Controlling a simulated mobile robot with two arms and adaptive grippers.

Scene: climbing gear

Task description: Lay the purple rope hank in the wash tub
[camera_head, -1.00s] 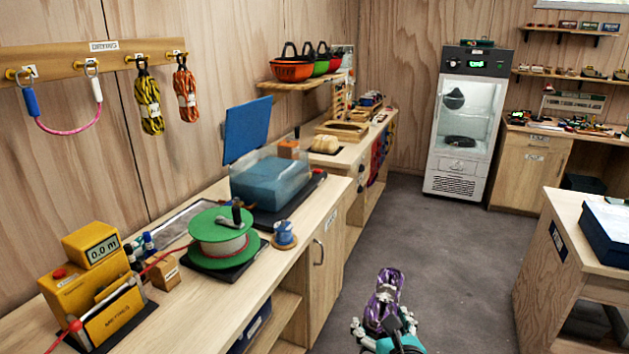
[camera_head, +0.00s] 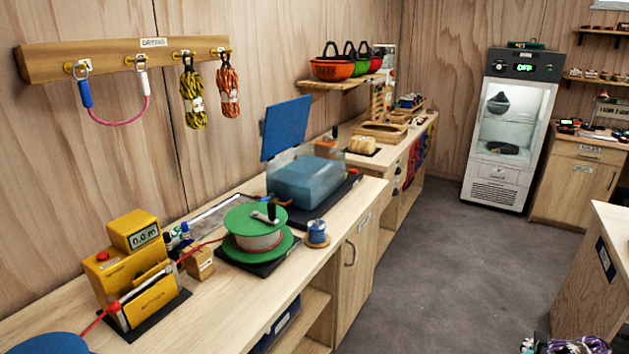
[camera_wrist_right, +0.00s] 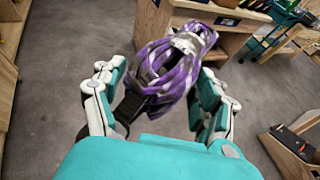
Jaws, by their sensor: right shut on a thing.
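The purple rope hank (camera_wrist_right: 175,65), purple with white and grey bands, is between the fingers of my right gripper (camera_wrist_right: 160,95), which is shut on it in the right wrist view. In the head view only the top of the hank (camera_head: 580,345) shows at the bottom right edge, over the floor and far from the tub. The wash tub (camera_head: 308,182) is a clear box with blue water on the bench, its blue lid (camera_head: 286,128) standing open behind it. My left gripper is not in view.
A green rope spool (camera_head: 258,232), a small blue spool (camera_head: 317,232) and a yellow meter (camera_head: 135,280) stand on the bench near the tub. A drying rack (camera_head: 120,60) with ropes hangs above. The grey floor is clear between bench and right-hand table.

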